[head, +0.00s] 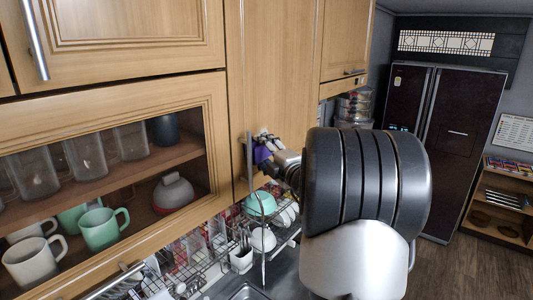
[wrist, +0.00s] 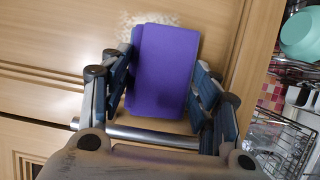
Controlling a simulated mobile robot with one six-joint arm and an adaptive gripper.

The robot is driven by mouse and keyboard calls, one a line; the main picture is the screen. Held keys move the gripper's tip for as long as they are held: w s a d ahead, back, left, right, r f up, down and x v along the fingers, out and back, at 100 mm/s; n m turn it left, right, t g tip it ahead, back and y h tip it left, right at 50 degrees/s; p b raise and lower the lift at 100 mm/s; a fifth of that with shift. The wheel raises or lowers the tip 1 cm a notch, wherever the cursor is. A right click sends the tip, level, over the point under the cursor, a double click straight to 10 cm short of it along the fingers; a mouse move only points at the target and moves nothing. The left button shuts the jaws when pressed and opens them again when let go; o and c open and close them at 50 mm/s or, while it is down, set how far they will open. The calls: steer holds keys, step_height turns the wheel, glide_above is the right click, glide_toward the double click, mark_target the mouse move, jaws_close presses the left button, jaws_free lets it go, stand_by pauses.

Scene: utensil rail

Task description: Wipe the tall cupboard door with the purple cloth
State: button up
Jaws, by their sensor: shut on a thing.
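The purple cloth (wrist: 163,70) is a folded rectangle between the fingers of my gripper (wrist: 165,85), which is shut on it. In the head view the cloth (head: 262,154) shows small beside the tall cupboard door (head: 272,65), with my arm covering much of my gripper. The door (wrist: 80,25) is plain light wood behind the cloth in the wrist view. A pale speckled smudge (wrist: 145,20) on the door shows around the cloth's top edge, partly hidden by it. I cannot tell whether the cloth touches the door.
A metal bar handle (head: 250,160) stands near the cloth; a bar (wrist: 150,133) also crosses below it in the wrist view. A wire dish rack (head: 262,225) with a green bowl (head: 260,203) is below. A glass-fronted cupboard (head: 110,170) is left; a dark fridge (head: 445,140) is right.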

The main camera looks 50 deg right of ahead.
steer(key=shift+w, duration=0.4)
steer(key=d+p, duration=0.4)
steer(key=d, duration=0.3)
steer(key=shift+w+d, duration=0.3)
steer(key=shift+d, duration=0.05)
steer(key=shift+a, duration=0.1)
steer(key=shift+s+a+b, duration=0.15)
steer(key=shift+a+b, duration=0.45)
steer(key=shift+a, duration=1.35)
steer(key=shift+s+a+b, duration=0.1)
steer(key=shift+a+b, duration=0.5)
steer(key=shift+a, duration=1.3)
steer(key=shift+w+d+r+p, duration=0.1)
steer(key=shift+d+r+p, duration=0.25)
steer(key=shift+d+p, duration=0.8)
steer(key=shift+w+d+r+p, duration=0.1)
steer(key=shift+d+r+p, duration=0.25)
steer(key=shift+d+p, duration=0.8)
steer(key=shift+w+d+r+p, duration=0.1)
steer(key=shift+d+r+p, duration=0.4)
steer(key=shift+d, duration=1.15)
steer(key=shift+a+f, duration=0.1)
steer(key=shift+f, duration=0.1)
